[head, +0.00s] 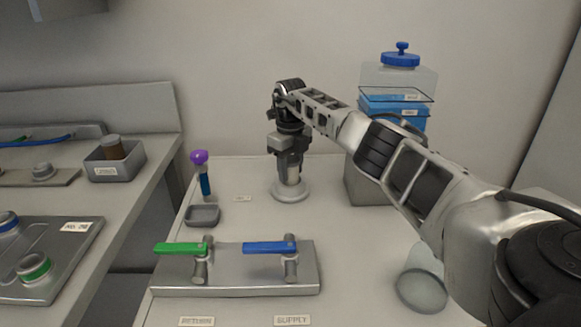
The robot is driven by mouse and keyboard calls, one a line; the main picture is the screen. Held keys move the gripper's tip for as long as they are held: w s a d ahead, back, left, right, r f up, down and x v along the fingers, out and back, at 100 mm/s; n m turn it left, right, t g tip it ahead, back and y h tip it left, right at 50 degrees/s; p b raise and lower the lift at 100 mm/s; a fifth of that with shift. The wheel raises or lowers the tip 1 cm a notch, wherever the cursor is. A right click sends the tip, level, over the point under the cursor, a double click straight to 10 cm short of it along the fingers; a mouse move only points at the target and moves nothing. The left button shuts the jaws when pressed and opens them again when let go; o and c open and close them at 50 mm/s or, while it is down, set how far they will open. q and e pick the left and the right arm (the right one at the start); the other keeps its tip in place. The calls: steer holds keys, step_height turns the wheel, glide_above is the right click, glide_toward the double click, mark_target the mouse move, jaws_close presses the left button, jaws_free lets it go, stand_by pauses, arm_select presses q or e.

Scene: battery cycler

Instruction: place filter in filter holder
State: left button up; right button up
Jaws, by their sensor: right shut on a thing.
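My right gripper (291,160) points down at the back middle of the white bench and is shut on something. What it grips is mostly hidden by the fingers, so I cannot tell its shape; it may be the filter. Directly under the fingers stands a pale grey upright piece with a round base (291,192), possibly the filter holder. I cannot tell whether the gripped thing touches it or sits in it. My right arm comes in from the right, across the bench. My left gripper is not in view.
A metal plate with a green lever (181,248) and a blue lever (270,247) lies in front. A purple-topped tube (204,176) and a small grey tray (202,215) stand left. A translucent cone-shaped vessel (422,290) and a blue-lidded container (400,60) stand right.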

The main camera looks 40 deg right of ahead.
steer(key=shift+f, duration=0.15)
steer(key=o, duration=1)
step_height(320, 180, up, 12)
steer(key=shift+f, duration=0.15)
steer(key=shift+r, duration=0.35)
